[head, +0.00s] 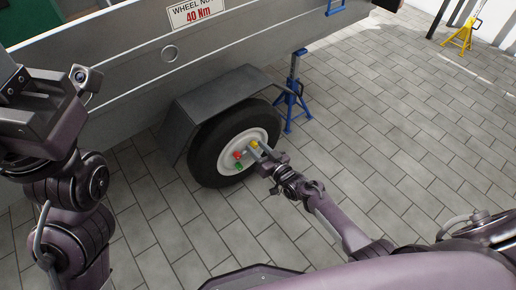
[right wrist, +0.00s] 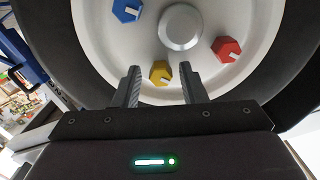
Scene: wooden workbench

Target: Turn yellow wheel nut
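The yellow wheel nut (right wrist: 160,73) is a hexagon with a pale mark, low on the white wheel in the right wrist view. It also shows on the wheel's face in the head view (head: 254,145). My right gripper (right wrist: 160,82) is open, with one finger on each side of the yellow nut's position and gaps between finger and nut. Whether the fingertips reach the nut's depth I cannot tell. In the head view my right gripper (head: 262,152) is at the wheel. My left gripper's body (head: 40,105) is at the left edge; its fingers cannot be made out.
A red nut (right wrist: 226,49), a blue nut (right wrist: 127,10) and the hub cap (right wrist: 181,30) sit near the yellow nut. A green nut (head: 239,165) shows in the head view. A fender (head: 215,100) overhangs the tyre (head: 203,165). A blue jack stand (head: 292,95) stands right of it.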

